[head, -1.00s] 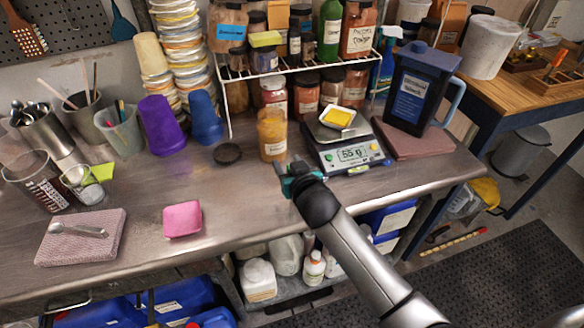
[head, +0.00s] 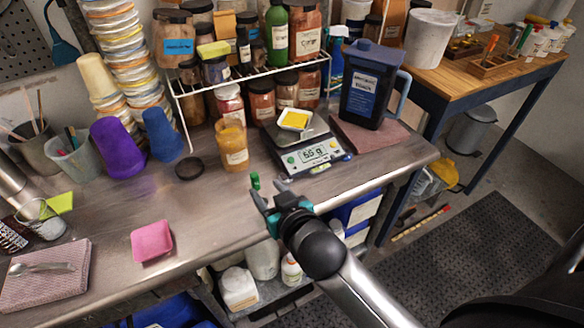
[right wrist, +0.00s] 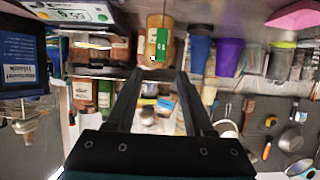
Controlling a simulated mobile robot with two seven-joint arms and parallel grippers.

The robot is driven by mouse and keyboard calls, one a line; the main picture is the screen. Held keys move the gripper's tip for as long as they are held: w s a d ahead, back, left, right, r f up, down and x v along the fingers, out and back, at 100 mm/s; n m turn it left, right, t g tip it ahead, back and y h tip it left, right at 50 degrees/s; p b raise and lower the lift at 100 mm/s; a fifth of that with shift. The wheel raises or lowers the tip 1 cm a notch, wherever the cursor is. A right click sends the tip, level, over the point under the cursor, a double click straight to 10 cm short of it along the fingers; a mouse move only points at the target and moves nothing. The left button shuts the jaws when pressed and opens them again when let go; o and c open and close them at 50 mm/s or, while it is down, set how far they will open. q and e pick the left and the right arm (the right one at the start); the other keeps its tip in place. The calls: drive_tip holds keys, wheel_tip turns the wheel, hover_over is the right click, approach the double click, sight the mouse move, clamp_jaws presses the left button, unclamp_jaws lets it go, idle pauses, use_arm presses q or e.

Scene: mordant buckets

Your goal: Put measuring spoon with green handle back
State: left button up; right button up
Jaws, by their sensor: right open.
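My right gripper (head: 270,190) is open in front of the amber jar (head: 233,146), over the front part of the steel bench. A small bright green piece (head: 255,181) shows by its left fingertip. In the right wrist view, a green piece (right wrist: 163,40) shows between the fingertips, in front of the jar. It may be the green handle, but no spoon bowl shows, and I cannot tell whether a finger touches it. A metal spoon (head: 40,267) with a greyish handle lies on the folded pink cloth (head: 55,290) at left.
A digital scale (head: 305,155) with a yellow-filled dish stands behind the gripper. A black lid (head: 189,168), a pink dish (head: 152,241), purple cup (head: 118,148) and blue cup (head: 162,134) stand to the left. The bench between the pink dish and gripper is clear.

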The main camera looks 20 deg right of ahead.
drive_tip(key=shift+f, duration=0.1)
drive_tip(key=s+d+f+n+g, duration=0.1)
drive_tip(key=s+f+g, duration=0.35)
drive_tip(key=f, duration=0.95)
drive_tip(key=s+d+f+n+g, duration=0.15)
drive_tip(key=s+f, duration=0.55)
drive_tip(key=f, duration=0.7)
drive_tip(key=s+f+g, duration=0.2)
drive_tip(key=s+f, duration=0.2)
drive_tip(key=s, duration=0.4)
drive_tip(key=s+d+f+g, duration=0.1)
drive_tip(key=s+f+g, duration=0.1)
drive_tip(key=s+f, duration=0.3)
drive_tip(key=s+d+f+g, duration=0.1)
drive_tip(key=s+f, duration=0.4)
drive_tip(key=s, duration=0.8)
drive_tip(key=shift+s+d+g, duration=0.15)
drive_tip(key=shift+g, duration=0.65)
drive_tip(key=shift+m, duration=0.25)
wheel_tip(320, 180, down, 10)
drive_tip(key=b, duration=1)
